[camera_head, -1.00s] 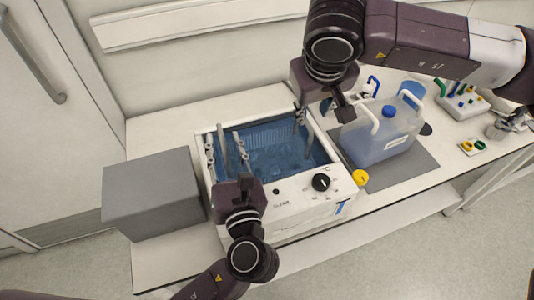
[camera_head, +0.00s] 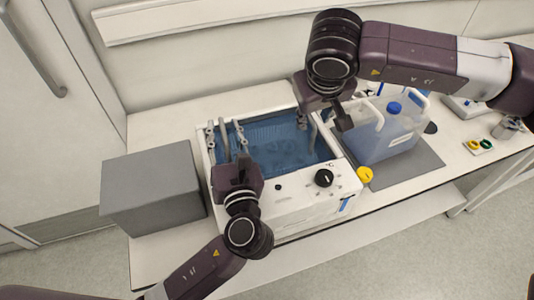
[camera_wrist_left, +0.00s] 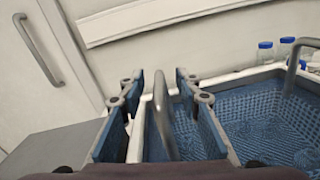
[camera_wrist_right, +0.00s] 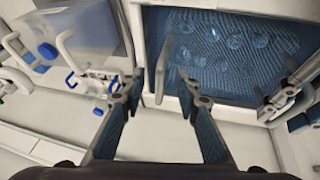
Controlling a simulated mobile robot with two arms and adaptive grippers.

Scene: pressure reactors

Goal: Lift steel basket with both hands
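The steel basket (camera_head: 275,137) sits in the water of the white bath (camera_head: 305,201); its mesh looks blue through the water, and it also shows in the left wrist view (camera_wrist_left: 265,105) and the right wrist view (camera_wrist_right: 228,45). My left gripper (camera_head: 226,138) is open at the bath's left side, with the upright left handle (camera_wrist_left: 163,115) between its fingers, apart from both. My right gripper (camera_head: 325,118) is open over the bath's right rim. In the right wrist view, a handle bar (camera_wrist_right: 162,75) stands between its fingers; contact cannot be told.
A grey box (camera_head: 150,190) stands left of the bath. A blue-tinted canister (camera_head: 385,135) stands close on the right, on a grey mat (camera_head: 410,170). A yellow cap (camera_head: 365,174) lies by the bath's front right corner. The wall is behind.

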